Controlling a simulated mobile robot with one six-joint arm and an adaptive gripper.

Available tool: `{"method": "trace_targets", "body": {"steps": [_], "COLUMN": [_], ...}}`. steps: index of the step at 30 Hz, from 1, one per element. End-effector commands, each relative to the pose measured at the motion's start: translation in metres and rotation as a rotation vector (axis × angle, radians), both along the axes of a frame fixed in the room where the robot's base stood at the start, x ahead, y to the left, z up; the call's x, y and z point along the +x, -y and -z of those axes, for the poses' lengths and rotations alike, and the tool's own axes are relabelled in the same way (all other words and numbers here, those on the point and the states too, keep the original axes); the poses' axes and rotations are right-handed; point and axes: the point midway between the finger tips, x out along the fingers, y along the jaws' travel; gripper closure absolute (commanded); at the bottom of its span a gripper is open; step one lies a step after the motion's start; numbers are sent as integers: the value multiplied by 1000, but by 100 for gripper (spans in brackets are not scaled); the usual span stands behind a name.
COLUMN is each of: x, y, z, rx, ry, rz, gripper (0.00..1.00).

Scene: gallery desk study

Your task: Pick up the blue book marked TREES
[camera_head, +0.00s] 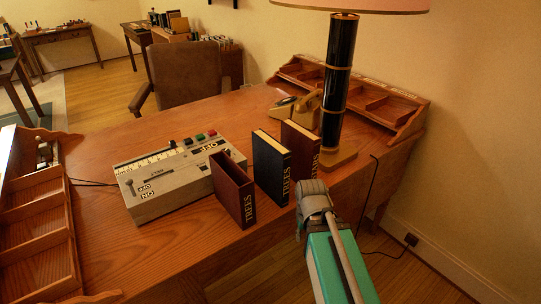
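The dark blue book (270,166) stands upright on the wooden desk, its spine facing me with TREES in gold letters. A reddish-brown book (232,190), also marked TREES, stands upright to its left and nearer. Another brown book (300,149) stands upright just behind and to the right of the blue one, its lettering partly hidden. My gripper (311,187) is in front of and to the right of the blue book's spine, near the desk's front edge, and appears apart from it. Its fingers are too small and foreshortened to tell whether they are open or shut.
A grey control box (165,180) with a lever and buttons lies left of the books. A black lamp (338,85) and a telephone (306,106) stand behind them. Wooden organizers sit at the left (38,240) and back right (395,110). The desk's front left is clear.

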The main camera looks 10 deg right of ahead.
Motion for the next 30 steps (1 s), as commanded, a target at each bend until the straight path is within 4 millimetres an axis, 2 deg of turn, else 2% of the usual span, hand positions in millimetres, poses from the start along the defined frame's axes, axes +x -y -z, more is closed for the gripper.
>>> {"method": "trace_targets", "body": {"steps": [1, 30], "x": [0, 0], "y": [0, 0], "z": [-19, -203], "rx": [0, -1], "ry": [0, 0], "rz": [0, 0], "gripper": [60, 60]}}
